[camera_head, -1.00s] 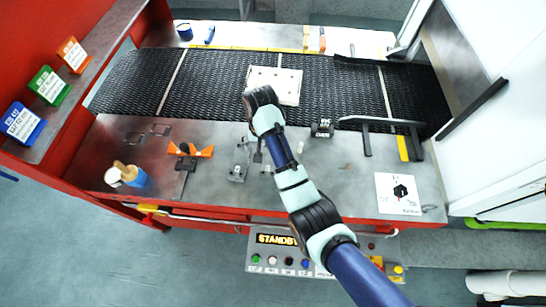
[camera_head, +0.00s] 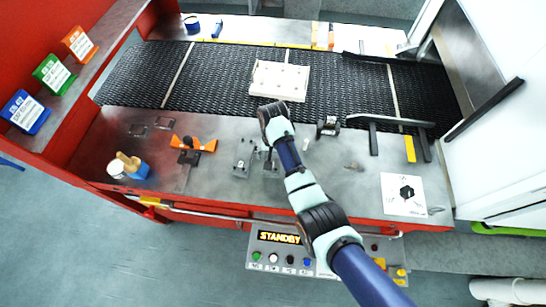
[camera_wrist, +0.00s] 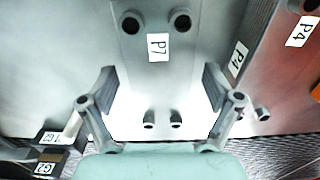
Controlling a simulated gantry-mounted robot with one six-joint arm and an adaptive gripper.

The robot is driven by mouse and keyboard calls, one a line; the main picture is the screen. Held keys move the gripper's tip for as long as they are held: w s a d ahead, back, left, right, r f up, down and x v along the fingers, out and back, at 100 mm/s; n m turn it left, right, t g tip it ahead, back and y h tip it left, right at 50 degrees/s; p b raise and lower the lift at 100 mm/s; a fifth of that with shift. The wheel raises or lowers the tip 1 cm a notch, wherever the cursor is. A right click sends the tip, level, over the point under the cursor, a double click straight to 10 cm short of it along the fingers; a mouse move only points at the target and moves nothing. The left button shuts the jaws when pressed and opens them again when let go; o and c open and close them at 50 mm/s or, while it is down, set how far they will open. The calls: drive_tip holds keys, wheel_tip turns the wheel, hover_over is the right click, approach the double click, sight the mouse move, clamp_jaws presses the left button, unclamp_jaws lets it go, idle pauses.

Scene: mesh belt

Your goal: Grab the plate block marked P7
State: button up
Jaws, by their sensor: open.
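The plate block marked P7 (camera_wrist: 144,78) is a grey piece with round posts and a white P7 label, in the upper middle of the wrist view. My gripper (camera_wrist: 160,82) is open, with one finger on each side of the block's lower part in that view. I cannot tell whether the fingers touch it. In the head view my gripper (camera_head: 270,148) is over the steel bench, mostly hidden by my arm, among small grey blocks (camera_head: 244,158). The P7 label cannot be read there.
In the wrist view, pieces labelled P1 (camera_wrist: 237,60) and P4 (camera_wrist: 304,32) are at the right, and a G2 piece (camera_wrist: 45,167) is at lower left. In the head view, a white tray (camera_head: 262,88) lies on the black mesh belt (camera_head: 220,85). An orange fixture (camera_head: 205,145) stands left.

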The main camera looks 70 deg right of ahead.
clamp_jaws()
drive_tip(key=shift+r, duration=0.1)
idle(0.3)
wheel_tip(320, 180, up, 10)
drive_tip(key=shift+f+p, duration=0.1)
drive_tip(key=shift+p, duration=0.75)
wheel_tip(320, 180, up, 10)
drive_tip(key=p, duration=0.8)
drive_tip(key=shift+p, duration=0.3)
